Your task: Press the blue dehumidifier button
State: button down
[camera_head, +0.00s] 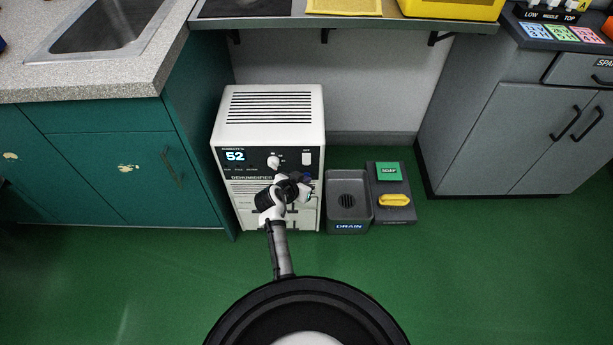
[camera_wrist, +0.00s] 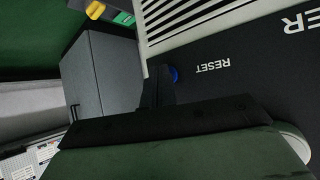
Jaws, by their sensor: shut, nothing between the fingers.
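The white dehumidifier (camera_head: 270,132) stands on the floor in the head view, with a black front panel and a lit display (camera_head: 235,156) reading 52. My gripper (camera_head: 303,187) is low in front of its right side, and my arm hides part of the front. In the wrist view the blue button (camera_wrist: 174,74) is beside the upside-down word RESET on the black panel. My shut gripper (camera_wrist: 160,72) has its fingertips right at the button's left edge and partly covers it. I cannot tell whether they touch it.
A grey DRAIN bin (camera_head: 348,214) and a dark tray (camera_head: 409,212) with a green block and a yellow piece stand just right of the dehumidifier. A green cabinet (camera_head: 95,180) is close on the left, a grey cabinet (camera_head: 500,130) on the right. The green floor in front is clear.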

dwell(0.3)
jog(key=shift+s, duration=0.8)
jog(key=shift+p, duration=0.3)
jog(key=s+p, duration=0.1)
jog(key=s, duration=0.4)
dwell(0.6)
